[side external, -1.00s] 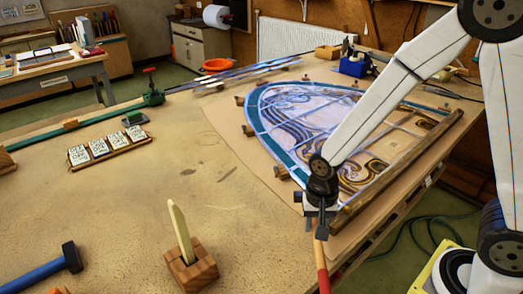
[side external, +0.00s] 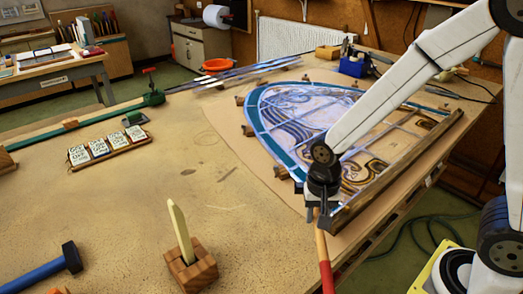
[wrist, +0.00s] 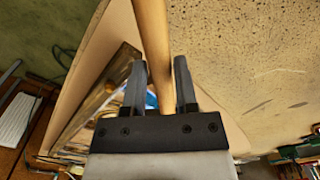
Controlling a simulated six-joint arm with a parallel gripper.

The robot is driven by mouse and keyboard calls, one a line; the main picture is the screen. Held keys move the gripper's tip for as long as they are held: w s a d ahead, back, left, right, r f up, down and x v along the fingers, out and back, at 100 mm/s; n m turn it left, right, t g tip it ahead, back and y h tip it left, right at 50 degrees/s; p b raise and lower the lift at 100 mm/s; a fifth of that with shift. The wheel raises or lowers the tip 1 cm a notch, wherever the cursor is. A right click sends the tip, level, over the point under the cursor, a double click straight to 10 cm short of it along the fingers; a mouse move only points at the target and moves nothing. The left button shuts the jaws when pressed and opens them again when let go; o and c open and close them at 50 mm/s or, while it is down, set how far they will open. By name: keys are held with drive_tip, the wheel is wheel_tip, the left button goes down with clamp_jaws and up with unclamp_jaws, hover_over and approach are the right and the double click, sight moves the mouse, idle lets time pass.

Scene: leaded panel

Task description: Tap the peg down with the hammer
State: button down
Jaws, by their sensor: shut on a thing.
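A pale peg (side external: 180,232) stands tilted in a wooden block (side external: 191,267) at the lower middle of the side view. My gripper (side external: 316,212) is near the table's right edge, right of the peg and well apart from it. It is shut on a wooden handle (wrist: 152,40) with a red section (side external: 324,262), which hangs down in the side view. In the wrist view the handle passes between the two fingers (wrist: 160,75). The far end of this handle is out of view. A hammer (side external: 70,258) with a dark head and blue handle lies at the lower left.
A leaded glass panel (side external: 262,133) lies on brown paper behind my gripper, with a wooden bar (side external: 390,172) along its near edge. A rack of small cards (side external: 108,152) stands at the left. The tabletop between the rack and the block is clear.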

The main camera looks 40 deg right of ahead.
drive_tip(key=shift+r, duration=2.35)
